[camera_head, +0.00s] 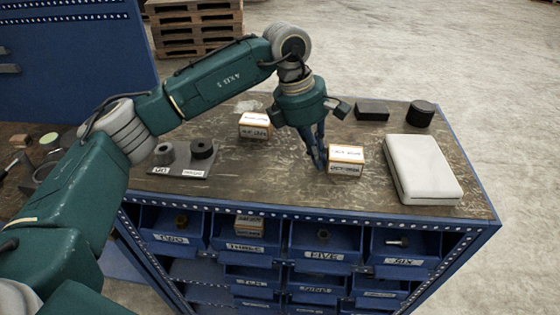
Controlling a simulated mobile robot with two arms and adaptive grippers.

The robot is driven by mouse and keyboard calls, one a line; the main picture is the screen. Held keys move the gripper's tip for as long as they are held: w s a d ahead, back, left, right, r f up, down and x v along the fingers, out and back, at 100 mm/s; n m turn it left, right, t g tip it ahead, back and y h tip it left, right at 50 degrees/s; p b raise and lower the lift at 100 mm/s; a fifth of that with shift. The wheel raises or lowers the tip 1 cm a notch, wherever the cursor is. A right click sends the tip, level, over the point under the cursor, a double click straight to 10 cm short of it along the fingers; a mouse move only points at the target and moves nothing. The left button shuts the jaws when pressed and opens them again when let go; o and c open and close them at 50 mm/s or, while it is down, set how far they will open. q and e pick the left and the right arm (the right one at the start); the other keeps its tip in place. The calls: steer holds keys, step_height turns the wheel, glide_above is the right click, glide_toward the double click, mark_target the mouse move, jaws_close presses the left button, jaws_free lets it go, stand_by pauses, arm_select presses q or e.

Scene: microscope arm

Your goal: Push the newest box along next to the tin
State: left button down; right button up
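One small orange-and-white box (346,161) with printed labels stands on the worktop right of centre. A similar box (255,125) stands farther left, and another (249,225) sits in the drawer bin marked THREE. The printed dates are too small to read surely, so I cannot tell which box is newest. The tin, a black round one (420,114), stands at the back right. My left gripper (319,164) points down with its fingers together, just left of the right-hand box. It holds nothing; I cannot tell whether it touches that box. My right gripper is out of view.
A white case (422,170) lies at the right of the worktop, in front of the tin. A dark flat block (372,111) lies left of the tin. A grey plate (183,159) with two round pieces lies at the left. Bare worktop lies between the right-hand box and the block.

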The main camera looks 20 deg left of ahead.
mark_target(340, 154)
arm_select(q)
steer(key=d, duration=0.1)
steer(key=w+d, duration=0.1)
steer(key=d, duration=0.3)
steer(key=shift+w+d+b, duration=0.1)
steer(key=shift+w+b, duration=0.15)
steer(key=shift+b, duration=0.1)
